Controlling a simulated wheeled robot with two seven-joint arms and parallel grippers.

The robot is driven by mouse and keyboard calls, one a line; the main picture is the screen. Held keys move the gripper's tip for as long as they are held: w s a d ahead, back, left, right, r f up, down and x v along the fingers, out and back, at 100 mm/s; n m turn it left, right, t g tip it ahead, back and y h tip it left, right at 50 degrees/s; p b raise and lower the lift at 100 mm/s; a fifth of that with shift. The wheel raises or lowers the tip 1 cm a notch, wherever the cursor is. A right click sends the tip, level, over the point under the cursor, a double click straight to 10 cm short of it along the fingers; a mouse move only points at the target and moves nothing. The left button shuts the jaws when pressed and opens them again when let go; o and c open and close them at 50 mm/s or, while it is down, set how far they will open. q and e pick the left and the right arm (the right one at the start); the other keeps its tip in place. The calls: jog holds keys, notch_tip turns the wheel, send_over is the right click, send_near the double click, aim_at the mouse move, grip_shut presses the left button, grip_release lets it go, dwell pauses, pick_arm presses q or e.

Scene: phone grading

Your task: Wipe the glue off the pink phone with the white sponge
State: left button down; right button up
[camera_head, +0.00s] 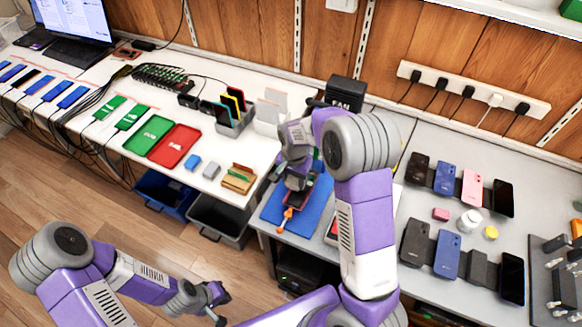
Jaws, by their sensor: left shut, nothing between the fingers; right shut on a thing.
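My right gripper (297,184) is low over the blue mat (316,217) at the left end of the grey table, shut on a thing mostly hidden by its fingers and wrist. A dark item with a pink-red edge (292,207) lies on the mat just under it; I cannot tell if it is a phone or see any glue. A pink phone (472,188) stands in the back row of phones at the right. A pale block (211,170) lies on the white table; I cannot tell if it is the white sponge. My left gripper (218,303) is shut and empty, over the floor.
An orange tool (286,220) lies on the mat's front part. Several phones, a pink-red block (441,214) and a white jar (469,221) occupy the right. Green (148,134) and red trays (174,145) lie on the white table. Bins (218,220) stand below.

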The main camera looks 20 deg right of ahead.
jog(key=shift+s+r+p, duration=0.1)
jog(key=shift+r+p, duration=0.2)
jog(key=shift+r, duration=0.35)
jog(key=shift+r+p, duration=0.6)
jog(key=shift+r, duration=0.1)
jog(key=shift+r+p, duration=1)
jog(key=shift+r, duration=0.3)
